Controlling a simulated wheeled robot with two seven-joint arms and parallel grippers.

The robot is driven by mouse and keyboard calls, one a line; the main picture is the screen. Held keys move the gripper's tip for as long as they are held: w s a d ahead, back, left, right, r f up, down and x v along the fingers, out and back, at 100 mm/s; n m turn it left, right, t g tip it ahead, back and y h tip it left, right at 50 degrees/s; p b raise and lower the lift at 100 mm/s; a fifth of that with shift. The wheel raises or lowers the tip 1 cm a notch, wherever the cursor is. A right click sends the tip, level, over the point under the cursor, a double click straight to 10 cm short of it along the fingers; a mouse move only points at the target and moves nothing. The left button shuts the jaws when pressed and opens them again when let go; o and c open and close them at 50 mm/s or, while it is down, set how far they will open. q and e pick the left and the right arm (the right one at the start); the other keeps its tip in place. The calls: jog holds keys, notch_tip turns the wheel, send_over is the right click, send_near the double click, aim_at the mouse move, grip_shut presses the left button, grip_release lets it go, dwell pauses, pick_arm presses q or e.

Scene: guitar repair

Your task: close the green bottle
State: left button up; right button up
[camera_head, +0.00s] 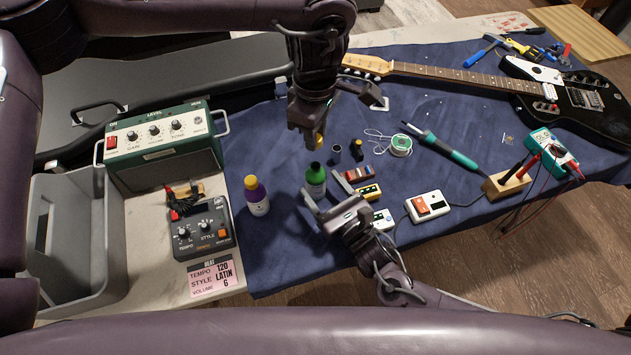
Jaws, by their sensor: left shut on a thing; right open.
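The green bottle (316,180) stands upright on the blue mat, its dark neck uncovered at the top. My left gripper (312,140) is above and slightly behind the bottle, pointing down. My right gripper (333,206) is open, low in front of the bottle. One finger reaches along the bottle's lower left; I cannot tell whether it touches.
A purple bottle with a yellow top (256,196) stands left of the green one. Small black parts (356,151), a solder spool (400,145), pedals (428,206) and a soldering iron (442,146) lie to the right. The guitar (560,90) lies behind. Blue mat (283,255) is bare at front left.

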jog(key=shift+x, duration=0.95)
jog(key=c, duration=1.5)
pick_arm(q)
jog(key=shift+f, duration=2.45)
pick_arm(e)
jog(key=shift+o, duration=0.2)
pick_arm(q)
jog(key=shift+f, duration=0.1)
jog(key=shift+f, duration=0.8)
jog(key=shift+f, duration=0.6)
pick_arm(e)
grip_shut()
